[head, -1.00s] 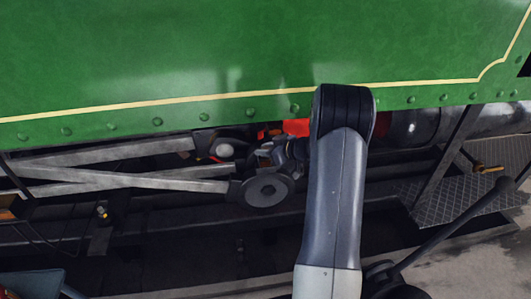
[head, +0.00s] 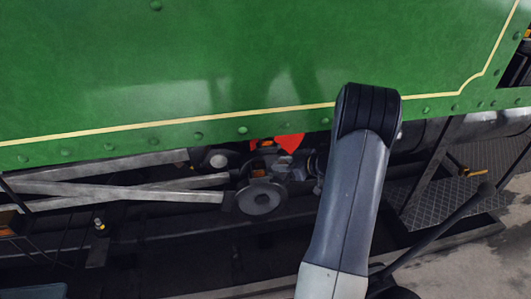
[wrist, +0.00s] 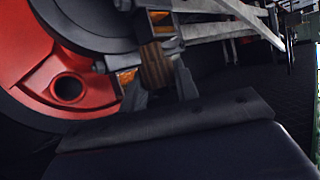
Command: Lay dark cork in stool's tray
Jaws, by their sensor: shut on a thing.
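My gripper (wrist: 160,85) shows in the wrist view, its grey fingers shut on a brown, ribbed dark cork (wrist: 155,65). The cork is upright in the picture, beside dark machinery and an orange-brown part. I cannot tell whether it still touches the machinery. In the head view my gripper (head: 282,168) is small, low under the green side panel, beside a dark round disc; the cork cannot be made out there. I cannot make out the stool or its tray in either view.
The green tram panel (head: 250,65) overhangs the work space. Steel rods (head: 120,188) and the dark round disc (head: 261,198) lie below it. A red wheel part (wrist: 70,85) is close at left in the wrist view. A tread-plate step (head: 450,190) stands at right.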

